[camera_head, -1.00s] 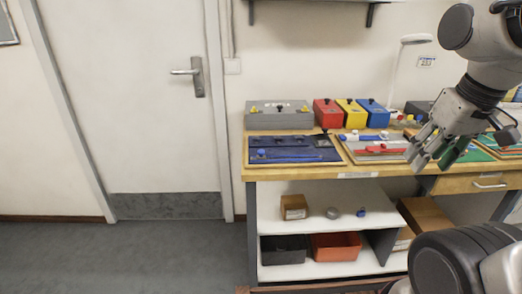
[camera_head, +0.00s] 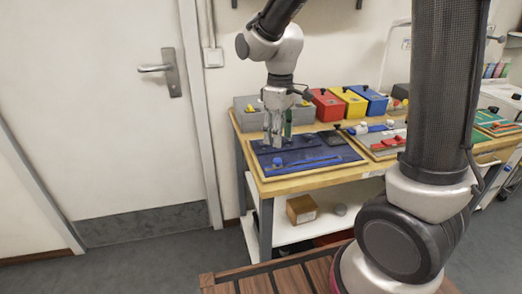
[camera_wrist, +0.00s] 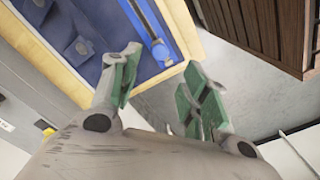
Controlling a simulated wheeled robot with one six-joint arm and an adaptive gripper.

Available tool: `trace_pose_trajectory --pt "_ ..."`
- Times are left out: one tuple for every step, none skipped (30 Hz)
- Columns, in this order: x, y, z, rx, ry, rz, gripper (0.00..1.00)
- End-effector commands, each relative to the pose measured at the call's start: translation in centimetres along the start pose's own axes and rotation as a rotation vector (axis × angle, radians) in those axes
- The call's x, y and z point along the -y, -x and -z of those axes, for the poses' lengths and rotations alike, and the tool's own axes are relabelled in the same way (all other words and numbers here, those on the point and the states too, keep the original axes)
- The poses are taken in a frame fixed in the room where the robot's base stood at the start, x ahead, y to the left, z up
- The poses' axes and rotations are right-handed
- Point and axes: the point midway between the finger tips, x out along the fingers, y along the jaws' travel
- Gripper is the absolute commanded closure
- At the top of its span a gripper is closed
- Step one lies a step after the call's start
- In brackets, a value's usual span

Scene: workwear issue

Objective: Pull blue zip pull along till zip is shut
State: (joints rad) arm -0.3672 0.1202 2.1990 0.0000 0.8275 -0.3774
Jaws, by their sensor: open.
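The blue zip pull (camera_head: 277,162) is at the near left end of a blue zip strip (camera_head: 310,161) on a dark blue cloth board (camera_head: 335,150) on the workbench. In the wrist view the zip pull (camera_wrist: 160,49) shows just beyond the gap between my fingertips, at one end of the strip (camera_wrist: 144,18). My gripper (camera_head: 277,142) points down over the left part of the board. Its green-padded fingers (camera_wrist: 162,60) are apart, with nothing between them. I cannot tell its exact height above the pull.
The board has a light wooden edge and dark tabs. A grey box (camera_head: 242,103) stands behind it, with red (camera_head: 326,106), yellow (camera_head: 349,102) and blue (camera_head: 369,100) boxes to its right. Another board with a red strip (camera_head: 383,142) lies right of it.

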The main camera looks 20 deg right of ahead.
Motion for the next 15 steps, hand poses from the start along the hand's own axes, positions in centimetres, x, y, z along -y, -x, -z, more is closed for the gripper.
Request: trace_pose_trajectory --pt "0.0 -0.1 0.0 -0.002 0.018 -0.001 0.54" --pt "0.0 -0.1 0.0 -0.004 0.026 -0.001 0.54" --pt "0.0 -0.3 0.1 -0.005 0.035 -0.002 0.54" --pt "0.0 -0.5 0.1 -0.004 0.040 -0.002 0.54" --pt "0.0 -0.7 0.0 -0.003 0.042 -0.001 0.54" --pt "0.0 -1.2 0.0 -0.002 0.044 -0.001 0.54" --pt "0.0 -1.6 0.0 -0.002 0.044 -0.001 0.54" --pt "0.0 -2.1 0.0 -0.001 0.043 0.000 0.54" --pt "0.0 -2.9 -0.1 -0.001 0.043 0.000 0.54" --pt "0.0 -3.4 0.0 -0.001 0.043 0.000 0.54" --pt "0.0 -3.9 0.0 -0.001 0.043 0.000 0.54" --pt "0.0 -4.7 -0.1 0.001 0.042 0.000 0.54" --pt "0.0 -5.1 -0.1 -0.001 0.042 0.000 0.54" --pt "0.0 -5.6 -0.1 -0.001 0.042 0.000 0.54" --pt "0.0 -6.2 0.0 -0.002 0.042 -0.001 0.54"
